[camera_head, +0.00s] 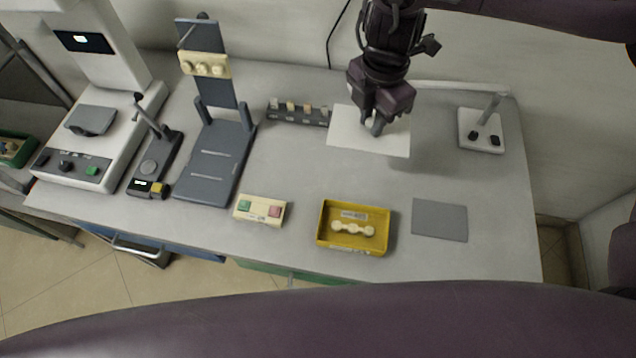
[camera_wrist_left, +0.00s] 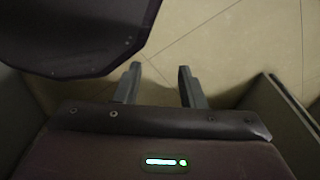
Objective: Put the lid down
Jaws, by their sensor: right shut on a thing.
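The lid (camera_head: 345,135), a pale flat square plate, is at the back of the bench in the head view. My right gripper (camera_head: 373,128) reaches down from above and is shut on a small pale knob at the lid's middle. The fingers partly hide the knob. Shading on the bench to the right of the lid suggests it is held above the surface, but I cannot tell the height. My left gripper (camera_wrist_left: 157,72) shows in the left wrist view, fingers apart and empty, above the tiled floor.
A flat grey square (camera_head: 440,220) lies at the front right, beside a yellow tray (camera_head: 324,215) holding a pale part. A two-button box (camera_head: 260,210) is left of the tray. The bench centre is clear.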

